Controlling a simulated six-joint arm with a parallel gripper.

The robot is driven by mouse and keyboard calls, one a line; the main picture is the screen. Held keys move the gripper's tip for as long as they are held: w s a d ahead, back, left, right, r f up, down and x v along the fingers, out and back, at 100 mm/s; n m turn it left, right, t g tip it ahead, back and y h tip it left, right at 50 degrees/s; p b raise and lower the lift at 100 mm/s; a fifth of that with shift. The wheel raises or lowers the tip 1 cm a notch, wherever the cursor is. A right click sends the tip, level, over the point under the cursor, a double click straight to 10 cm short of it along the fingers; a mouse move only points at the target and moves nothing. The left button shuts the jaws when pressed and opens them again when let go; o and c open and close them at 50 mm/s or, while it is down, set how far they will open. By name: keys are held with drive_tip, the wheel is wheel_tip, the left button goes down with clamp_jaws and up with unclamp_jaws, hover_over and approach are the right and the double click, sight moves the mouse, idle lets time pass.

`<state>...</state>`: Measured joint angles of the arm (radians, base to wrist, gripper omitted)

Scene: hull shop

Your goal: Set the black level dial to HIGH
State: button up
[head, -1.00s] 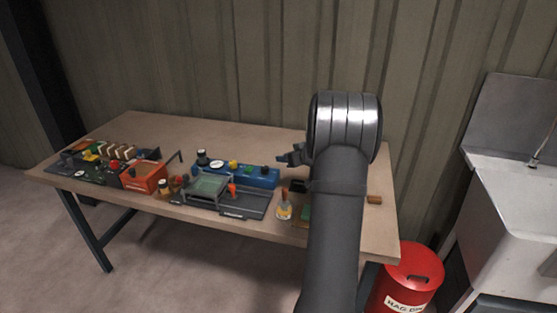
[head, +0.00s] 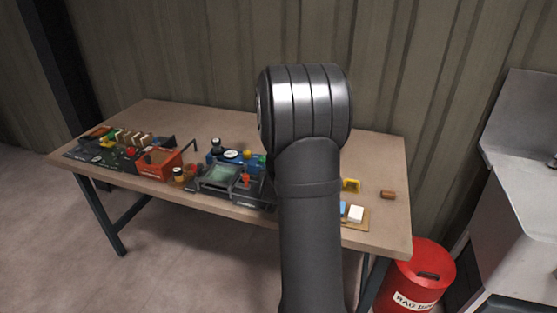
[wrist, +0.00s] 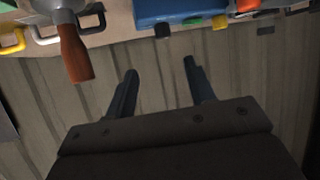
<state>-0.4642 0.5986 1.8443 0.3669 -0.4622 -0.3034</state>
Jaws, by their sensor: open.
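A blue box (head: 211,156) stands at the back middle of the table, its right end hidden behind my arm in the head view. A black knob (head: 216,143) stands at its left end. In the wrist view the blue box (wrist: 180,9) is at the top edge, with a dark knob (wrist: 162,30) at its near left corner. I cannot tell which knob is the level dial, nor read any setting. My gripper (wrist: 159,75) is open and empty, apart from the box, with the wall between its fingers in view. In the head view my arm hides it.
A brown-handled tool (wrist: 75,52) is left of the fingers in the wrist view. An orange box (head: 158,163) and a grey-framed fixture (head: 218,177) stand on the table (head: 384,150). The back right is clear.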

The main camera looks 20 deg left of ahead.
drive_tip(key=x, duration=1.1)
drive_tip(key=r+x, duration=0.1)
drive_tip(key=x, duration=0.5)
drive_tip(key=shift+w+a, duration=0.15)
drive_tip(key=shift+a, duration=0.15)
drive_tip(key=c, duration=1)
